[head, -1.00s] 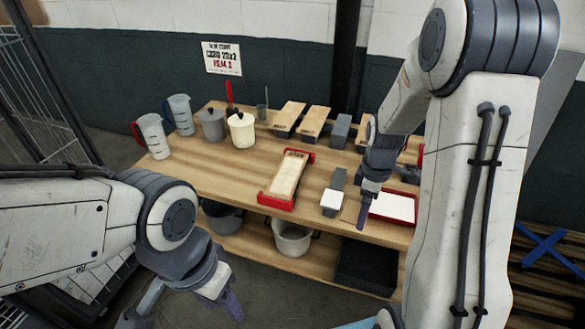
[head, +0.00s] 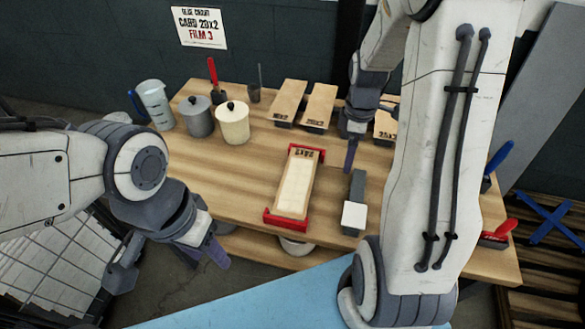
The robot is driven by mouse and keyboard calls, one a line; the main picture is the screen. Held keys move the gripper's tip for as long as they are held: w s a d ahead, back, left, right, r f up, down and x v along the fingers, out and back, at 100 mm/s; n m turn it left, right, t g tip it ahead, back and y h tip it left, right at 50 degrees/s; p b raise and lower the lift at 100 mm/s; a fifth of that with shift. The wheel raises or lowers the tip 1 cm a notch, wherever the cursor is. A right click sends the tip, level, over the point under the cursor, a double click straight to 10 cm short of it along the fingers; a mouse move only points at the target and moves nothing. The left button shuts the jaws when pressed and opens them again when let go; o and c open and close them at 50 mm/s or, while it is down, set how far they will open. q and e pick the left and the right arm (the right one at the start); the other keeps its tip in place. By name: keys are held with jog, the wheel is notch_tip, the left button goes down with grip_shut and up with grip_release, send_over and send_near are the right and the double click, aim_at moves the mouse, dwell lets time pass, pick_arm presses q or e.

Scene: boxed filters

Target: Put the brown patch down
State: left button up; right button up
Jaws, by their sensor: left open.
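I cannot make out a brown patch in the head view. A long tan box with a pale top (head: 296,186) and dark print at its far end lies in a red holder (head: 287,222) at the table's middle. My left gripper (head: 168,268) is open and empty in front of the table's left front edge, apart from the box. My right gripper (head: 351,152) points down over the table, behind and right of the red holder. Only one finger shows clearly, so its jaws and anything between them are hidden.
A grey block with a white top (head: 355,214) stands right of the holder. Printed boxes (head: 319,105), a cream lidded pot (head: 232,124), a grey pot (head: 198,117) and a jug (head: 155,103) line the back. Bare wood (head: 225,170) lies left of the holder.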

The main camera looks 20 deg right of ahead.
jog(key=p, duration=0.3)
send_over(304, 185)
notch_tip(304, 185, down, 7)
jog(key=shift+w+r, duration=0.15)
notch_tip(304, 185, down, 4)
jog(key=shift+a+r+p, duration=0.1)
jog(key=shift+p, duration=0.45)
jog(key=shift+f, duration=0.2)
jog(key=shift+f, duration=0.15)
jog(key=o, duration=0.9)
jog(key=shift+o, duration=0.2)
